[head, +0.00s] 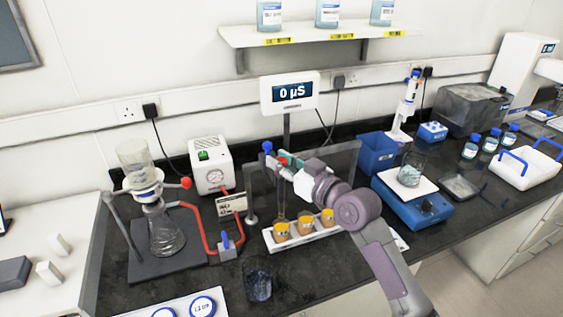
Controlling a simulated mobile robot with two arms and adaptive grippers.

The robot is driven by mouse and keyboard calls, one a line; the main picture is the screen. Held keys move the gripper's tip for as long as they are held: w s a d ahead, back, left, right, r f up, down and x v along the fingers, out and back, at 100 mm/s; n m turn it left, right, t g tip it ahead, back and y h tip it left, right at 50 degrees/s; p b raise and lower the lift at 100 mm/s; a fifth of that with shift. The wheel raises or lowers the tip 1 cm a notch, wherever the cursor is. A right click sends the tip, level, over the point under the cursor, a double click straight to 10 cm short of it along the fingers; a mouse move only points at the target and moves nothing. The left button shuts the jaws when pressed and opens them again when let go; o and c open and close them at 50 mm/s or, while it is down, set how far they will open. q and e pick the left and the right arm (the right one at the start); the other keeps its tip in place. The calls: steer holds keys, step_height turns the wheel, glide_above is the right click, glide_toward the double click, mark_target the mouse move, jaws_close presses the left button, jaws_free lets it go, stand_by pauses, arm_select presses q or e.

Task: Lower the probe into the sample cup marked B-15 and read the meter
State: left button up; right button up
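The meter (290,93) stands at the back and reads 0 µS. Three sample cups with orange bands, a left one (281,232), a middle one (305,226) and a right one (327,218), sit in a white rack (302,239). Their marks are too small to read, so I cannot tell which is B-15. My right gripper (284,171) is above and behind the left cup. A thin dark probe-like rod (281,203) runs down below it toward that cup. Whether the fingers grip it is unclear. My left gripper is out of view.
A filtration flask (165,235) with red tubing (205,243) stands left, with a pump (212,165) behind. A glass beaker (258,286) stands in front of the rack. A blue stirrer (415,205) with a beaker (411,170) is right. Bare bench lies right of the front beaker.

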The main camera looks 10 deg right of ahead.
steer(key=o, duration=0.5)
steer(key=shift+r, duration=0.4)
steer(key=shift+c, duration=0.2)
steer(key=shift+f, duration=0.15)
steer(key=shift+s+f, duration=0.1)
steer(key=v, duration=1.1)
steer(key=shift+s+d, duration=0.25)
steer(key=shift+s, duration=0.05)
